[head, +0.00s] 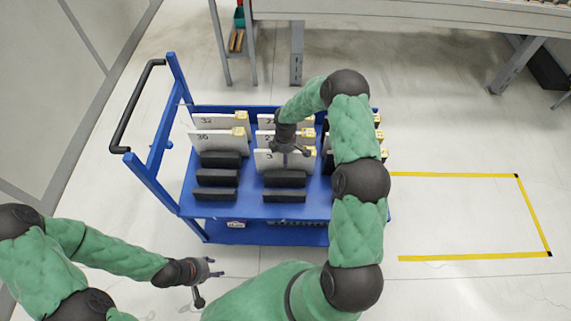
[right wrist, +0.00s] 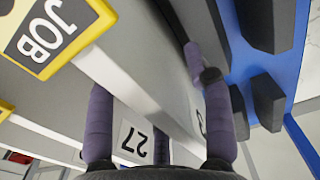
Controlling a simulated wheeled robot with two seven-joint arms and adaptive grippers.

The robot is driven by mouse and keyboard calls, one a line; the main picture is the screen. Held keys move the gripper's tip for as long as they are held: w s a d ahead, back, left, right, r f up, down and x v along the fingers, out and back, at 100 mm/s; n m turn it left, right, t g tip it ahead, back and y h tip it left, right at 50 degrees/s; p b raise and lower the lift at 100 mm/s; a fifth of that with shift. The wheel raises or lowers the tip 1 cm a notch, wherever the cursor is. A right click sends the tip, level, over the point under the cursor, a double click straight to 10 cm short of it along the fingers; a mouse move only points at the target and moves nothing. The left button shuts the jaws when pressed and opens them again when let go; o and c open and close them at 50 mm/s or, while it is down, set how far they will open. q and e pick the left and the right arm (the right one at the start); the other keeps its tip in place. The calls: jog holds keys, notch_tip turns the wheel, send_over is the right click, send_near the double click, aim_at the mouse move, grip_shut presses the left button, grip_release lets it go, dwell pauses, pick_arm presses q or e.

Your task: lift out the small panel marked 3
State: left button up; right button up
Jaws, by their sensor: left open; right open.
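The blue cart (head: 215,208) holds upright panels in several columns, including ones marked 32 (head: 215,120) and 30 (head: 208,139). Black slotted blocks (head: 284,179) stand in front. My right arm hides much of the right column. A yellow floor outline (head: 455,174) encloses clear floor at right.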

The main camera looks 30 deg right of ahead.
grip_shut()
jog(key=shift+r, duration=0.15)
